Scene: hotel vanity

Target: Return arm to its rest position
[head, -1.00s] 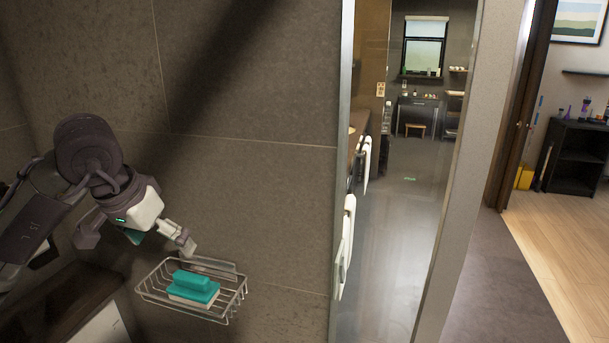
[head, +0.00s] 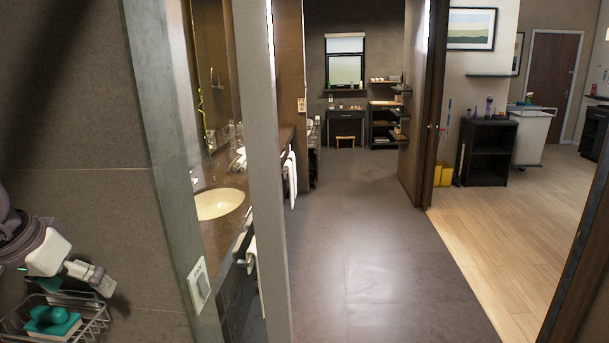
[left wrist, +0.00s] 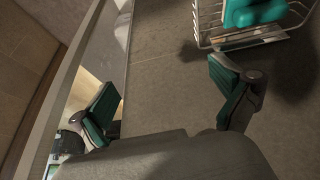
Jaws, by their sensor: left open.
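My left gripper (head: 76,280) is at the lower left of the head view, just above the wire basket. In the left wrist view its two teal-padded fingers (left wrist: 168,98) are spread wide with nothing between them. The wire basket (head: 97,322) is on the dark tiled wall and is cut by the picture's edge. It also shows at the top right of the left wrist view (left wrist: 213,38), apart from the fingers. Teal soap-like blocks (head: 48,322) lie in the basket. Most of my left arm is outside the head view. My right gripper is not in view.
A glass panel edge (head: 165,180) and a grey wall post (head: 262,170) stand right of the gripper. Beyond are a counter with a basin (head: 218,203) and hanging towels (head: 290,178). The grey floor (head: 365,250) is clear. A black shelf (head: 487,152) stands at the right.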

